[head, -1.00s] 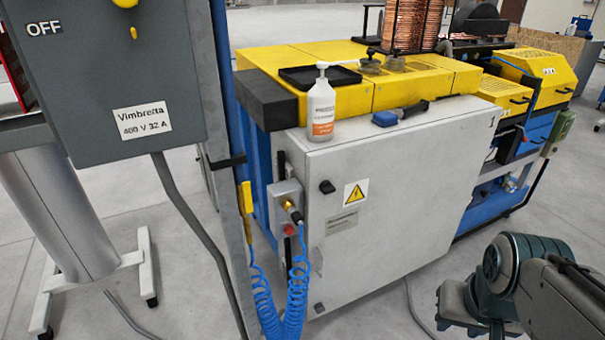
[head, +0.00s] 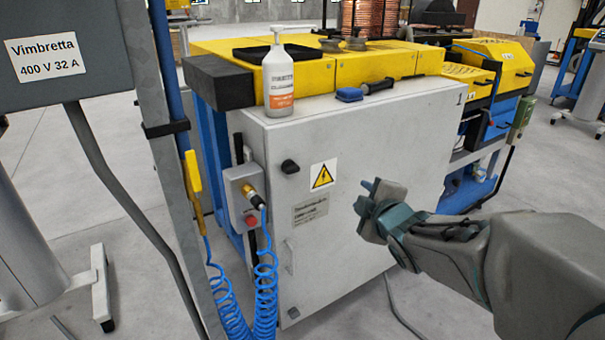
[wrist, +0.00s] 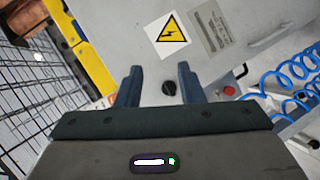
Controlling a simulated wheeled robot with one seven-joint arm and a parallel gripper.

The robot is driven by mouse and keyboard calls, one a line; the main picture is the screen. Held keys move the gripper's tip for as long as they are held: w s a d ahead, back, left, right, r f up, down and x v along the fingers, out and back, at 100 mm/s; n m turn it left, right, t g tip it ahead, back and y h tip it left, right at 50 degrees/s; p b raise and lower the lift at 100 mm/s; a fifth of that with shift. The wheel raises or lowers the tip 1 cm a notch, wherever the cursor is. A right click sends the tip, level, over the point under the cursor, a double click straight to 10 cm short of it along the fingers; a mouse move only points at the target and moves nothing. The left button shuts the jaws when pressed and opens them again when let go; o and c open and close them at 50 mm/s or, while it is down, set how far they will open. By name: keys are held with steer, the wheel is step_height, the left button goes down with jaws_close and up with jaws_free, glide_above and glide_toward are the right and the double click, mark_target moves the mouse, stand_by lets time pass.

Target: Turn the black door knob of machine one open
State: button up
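Machine one is a light grey cabinet (head: 400,170) marked "1", with a door on its front. Its black door knob (head: 290,167) sits at the upper left of the door, left of a yellow warning sign (head: 322,175). The knob also shows in the wrist view (wrist: 169,88), in line between my two fingers. My gripper (head: 370,206) is in front of the door, to the right of and lower than the knob in the head view. In the wrist view my gripper (wrist: 159,70) is open, its fingers spread and empty, apart from the knob.
A grey box with a red button (head: 251,220) and coiled blue hoses (head: 265,285) are left of the door.

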mark_target(294, 172)
steer(key=w+a+n+y+b, duration=0.1)
steer(key=w+a+n+y, duration=0.1)
steer(key=w+a+n, duration=0.1)
steer(key=w+a+f+n+y+b, duration=0.1)
steer(key=w+a+n+y+b, duration=0.1)
steer(key=w+a, duration=0.3)
steer(key=w+a+n+t+y+b, duration=0.1)
steer(key=w+a+n+y, duration=0.2)
steer(key=a, duration=0.3)
steer(key=shift+w+a+f+n, duration=0.25)
steer(key=shift+w+f+n, duration=0.05)
steer(key=shift+w+f, duration=0.15)
jaws_close()
